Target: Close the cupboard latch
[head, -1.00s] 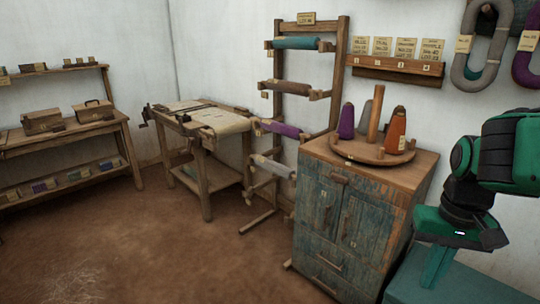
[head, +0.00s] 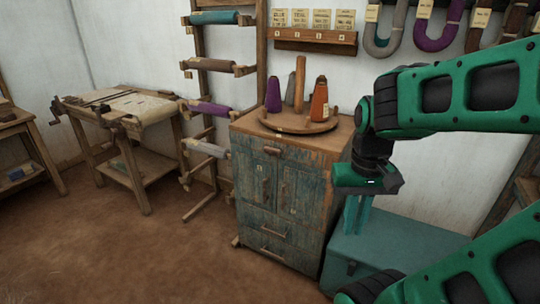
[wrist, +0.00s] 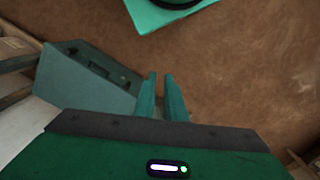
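The cupboard (head: 300,215) is a worn blue-green wooden cabinet with two doors above drawers. It stands left of my gripper in the head view. A small wooden latch piece (head: 272,150) sits at the top of the doors; its exact setting is too small to tell. The doors look shut, and a pull shows on the right door (head: 290,190). My gripper (head: 357,225) points down to the right of the cupboard, apart from it. In the wrist view, its two fingers (wrist: 160,76) have a narrow gap between them with nothing held.
A teal chest (head: 400,250) stands right of the cupboard, below my gripper; it also shows in the wrist view (wrist: 75,85). A round board (head: 300,124) with thread cones tops the cupboard. A roller rack (head: 200,90) stands behind. Brown floor in front is clear.

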